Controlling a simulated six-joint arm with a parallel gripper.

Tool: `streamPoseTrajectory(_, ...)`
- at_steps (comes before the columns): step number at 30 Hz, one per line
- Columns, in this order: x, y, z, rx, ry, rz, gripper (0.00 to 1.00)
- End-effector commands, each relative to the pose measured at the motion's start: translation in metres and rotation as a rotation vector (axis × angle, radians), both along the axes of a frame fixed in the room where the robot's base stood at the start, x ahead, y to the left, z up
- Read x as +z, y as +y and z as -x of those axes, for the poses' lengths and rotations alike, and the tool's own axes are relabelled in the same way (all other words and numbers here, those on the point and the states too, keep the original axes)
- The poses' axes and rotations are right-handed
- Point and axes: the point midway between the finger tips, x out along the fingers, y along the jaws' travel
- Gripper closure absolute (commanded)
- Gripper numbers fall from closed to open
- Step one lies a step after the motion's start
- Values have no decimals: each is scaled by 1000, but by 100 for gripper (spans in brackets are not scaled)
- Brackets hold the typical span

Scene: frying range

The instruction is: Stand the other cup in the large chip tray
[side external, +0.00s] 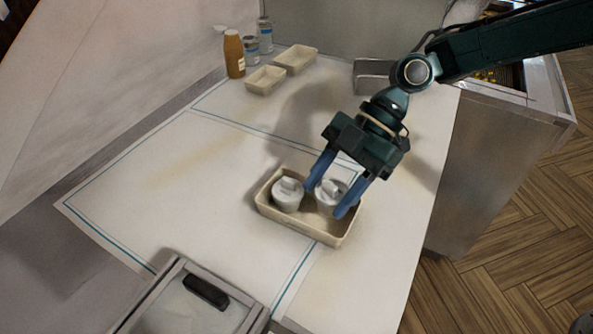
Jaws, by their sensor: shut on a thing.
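The large chip tray (266,211) is a beige rectangular tray near the middle of the work surface. One white lidded cup (287,197) stands in its left part. A second white lidded cup (328,194) is at the tray's right part, between the blue fingers of my gripper (333,195). My gripper is shut on this second cup from above and looks to hold it upright within the tray's outline. I cannot tell whether its base touches the tray floor. The right finger partly covers this cup.
Two smaller beige trays (266,80) (296,59) stand at the back, by a brown bottle (234,55) and grey cans (265,36). A metal lid with a black handle (205,291) is at the front. The surface left of the large tray is clear.

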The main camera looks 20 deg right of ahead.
Motion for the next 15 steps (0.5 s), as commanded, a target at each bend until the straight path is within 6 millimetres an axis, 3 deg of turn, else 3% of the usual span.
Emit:
streamPoseTrajectory(9,-33,0,1,1,5,2,75)
streamPoseTrajectory(15,-41,0,0,0,0,0,75)
